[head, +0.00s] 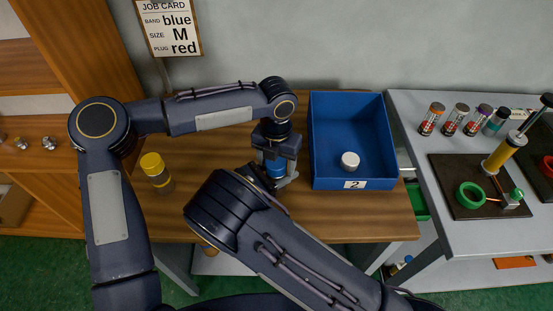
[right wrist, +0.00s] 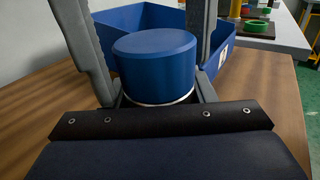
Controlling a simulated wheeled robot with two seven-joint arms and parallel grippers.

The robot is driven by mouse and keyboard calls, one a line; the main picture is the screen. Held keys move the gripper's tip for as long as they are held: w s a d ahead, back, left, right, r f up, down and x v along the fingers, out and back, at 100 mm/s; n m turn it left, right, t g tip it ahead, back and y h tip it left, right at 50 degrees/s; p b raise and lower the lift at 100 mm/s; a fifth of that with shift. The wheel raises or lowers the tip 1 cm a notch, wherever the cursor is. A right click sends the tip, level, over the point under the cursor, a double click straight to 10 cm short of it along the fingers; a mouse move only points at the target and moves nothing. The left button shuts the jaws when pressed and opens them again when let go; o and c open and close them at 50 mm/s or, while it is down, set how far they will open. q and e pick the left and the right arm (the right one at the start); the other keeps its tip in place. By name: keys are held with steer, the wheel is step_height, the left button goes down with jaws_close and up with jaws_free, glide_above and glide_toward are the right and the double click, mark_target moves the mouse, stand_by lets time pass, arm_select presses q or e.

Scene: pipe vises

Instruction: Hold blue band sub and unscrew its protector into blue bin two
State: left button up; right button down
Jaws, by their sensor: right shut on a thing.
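The blue-capped sub (head: 275,168) stands over the wooden table, partly hidden by my arms. In the right wrist view its round blue protector (right wrist: 155,62) fills the middle, with a silver edge under it. My right gripper (right wrist: 158,98) is shut on the sub low down, around the silver part; in the head view my own forearm hides most of it. My left gripper (head: 275,158) points down from above at the blue protector. Its grey fingers appear open on both sides of the protector; contact is unclear. Blue bin two (head: 320,115), labelled 2, stands just to the right with a white cap (head: 350,160) inside.
A yellow-capped sub (head: 154,168) stands on the table at left. A grey bench (head: 410,110) at right carries several small cans, a dark mat and a green ring (head: 470,194). A job card (head: 168,28) hangs on the wall, reading blue, M, red.

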arm_select(q)
steer(key=c, duration=0.9)
steer(key=shift+o, duration=0.2)
steer(key=n, duration=0.3)
steer(key=shift+n, duration=0.3)
steer(key=o, duration=1.1)
steer(key=shift+w+a, duration=0.1)
steer(key=shift+a, duration=0.1)
arm_select(e)
steer(key=shift+d, duration=0.1)
